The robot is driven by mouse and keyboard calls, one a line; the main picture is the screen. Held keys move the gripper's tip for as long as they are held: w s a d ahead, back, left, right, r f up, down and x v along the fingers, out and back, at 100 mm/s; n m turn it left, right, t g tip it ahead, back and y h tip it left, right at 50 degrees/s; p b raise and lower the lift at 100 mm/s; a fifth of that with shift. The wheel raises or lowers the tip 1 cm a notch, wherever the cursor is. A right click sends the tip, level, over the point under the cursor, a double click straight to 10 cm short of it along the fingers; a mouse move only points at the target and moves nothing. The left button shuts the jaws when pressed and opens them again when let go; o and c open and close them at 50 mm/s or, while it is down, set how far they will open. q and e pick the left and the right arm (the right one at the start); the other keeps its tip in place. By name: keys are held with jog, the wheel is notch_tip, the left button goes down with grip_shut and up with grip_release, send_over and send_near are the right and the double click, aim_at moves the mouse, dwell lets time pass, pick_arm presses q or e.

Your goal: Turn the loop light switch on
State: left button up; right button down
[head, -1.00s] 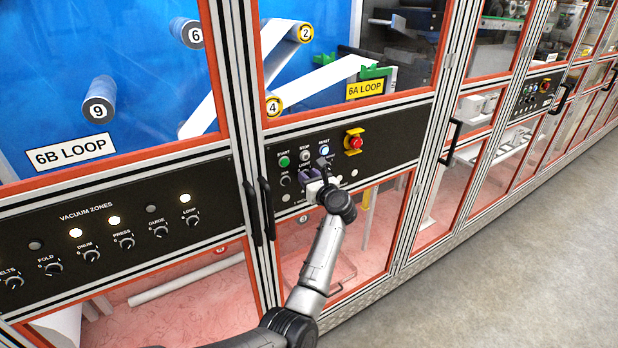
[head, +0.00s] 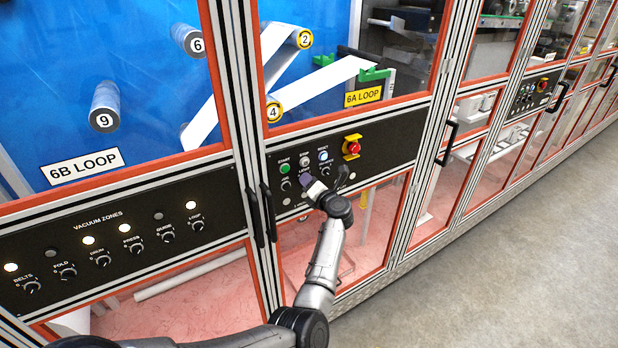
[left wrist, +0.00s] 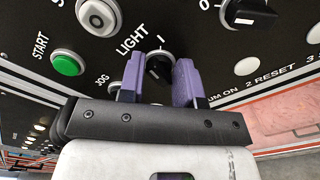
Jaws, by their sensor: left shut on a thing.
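The loop light switch (left wrist: 158,68) is a black rotary knob under a white LIGHT label on the black control panel (head: 385,146). In the left wrist view, the purple fingers of my left gripper (left wrist: 158,82) are on either side of the knob, shut on it. The mark I stands above the knob; its pointer direction is hard to make out. In the head view my left gripper (head: 307,181) is at the panel below the STOP button (head: 305,160) and hides most of the knob. My right gripper is not in view.
The green START button (head: 285,168), lit RESET button (head: 323,156) and another black knob (left wrist: 248,12) are close by. A red emergency stop (head: 353,146) is to the right. Black door handles (head: 268,213) stand to the left. The floor (head: 510,240) at right is clear.

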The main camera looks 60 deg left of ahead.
pick_arm(q)
jog(key=shift+m+p, duration=2.4)
jog(key=shift+m, duration=1.2)
jog(key=shift+f, duration=0.1)
jog(key=o, duration=0.8)
jog(key=d+b, duration=0.2)
jog(key=d, duration=1.1)
jog(key=shift+d, duration=0.4)
